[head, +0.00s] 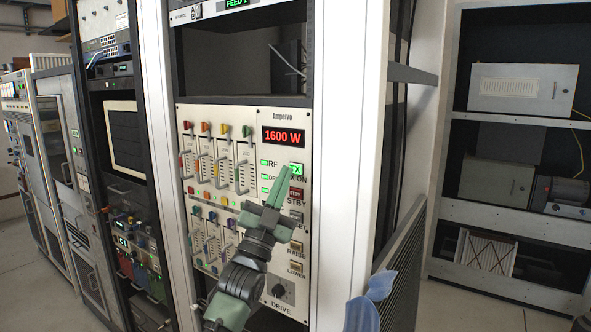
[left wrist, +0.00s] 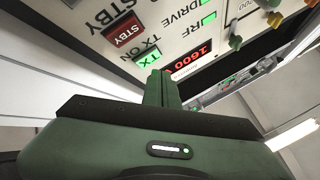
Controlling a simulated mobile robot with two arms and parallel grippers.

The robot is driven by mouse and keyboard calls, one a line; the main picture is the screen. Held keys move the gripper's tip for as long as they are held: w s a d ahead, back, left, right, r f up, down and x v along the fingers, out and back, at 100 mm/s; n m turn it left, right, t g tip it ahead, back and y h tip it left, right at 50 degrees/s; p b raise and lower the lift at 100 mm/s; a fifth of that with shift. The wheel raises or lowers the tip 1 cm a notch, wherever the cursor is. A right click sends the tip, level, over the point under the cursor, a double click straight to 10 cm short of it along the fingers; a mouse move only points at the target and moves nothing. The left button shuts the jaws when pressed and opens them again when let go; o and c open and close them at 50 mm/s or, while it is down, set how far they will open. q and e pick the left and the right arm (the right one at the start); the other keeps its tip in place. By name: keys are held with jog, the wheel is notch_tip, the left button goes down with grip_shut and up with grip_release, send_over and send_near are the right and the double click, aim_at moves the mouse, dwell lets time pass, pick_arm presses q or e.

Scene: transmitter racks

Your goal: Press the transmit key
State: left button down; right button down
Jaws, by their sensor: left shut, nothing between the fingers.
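The transmit key is the TX ON key (head: 297,169), lit green, on the right side of the Ampelvo panel (head: 232,118). It also shows lit in the left wrist view (left wrist: 147,57). My left gripper (head: 285,172) is shut and empty, its green fingers pointing up at the key's lower left side. In the left wrist view the fingertips (left wrist: 158,76) lie right by the key's edge and hide a little of it. I cannot tell whether they touch it. A blue part (head: 370,303), perhaps of my right arm, shows at the bottom; its fingers cannot be made out.
The red STBY key (head: 295,194) sits just below, with RAISE (head: 296,248) and LOWER (head: 296,267) keys further down. A red display (head: 284,137) reads 1600 W. Coloured levers (head: 220,130) stick out at the left. A white rack post (head: 345,130) stands to the right.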

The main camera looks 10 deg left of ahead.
pick_arm(q)
jog(key=s, duration=0.1)
jog(key=s+a, duration=0.1)
jog(key=s, duration=0.1)
jog(key=s+p, duration=0.1)
jog(key=shift+s+a, duration=0.2)
jog(key=shift+a, duration=0.15)
dwell(0.3)
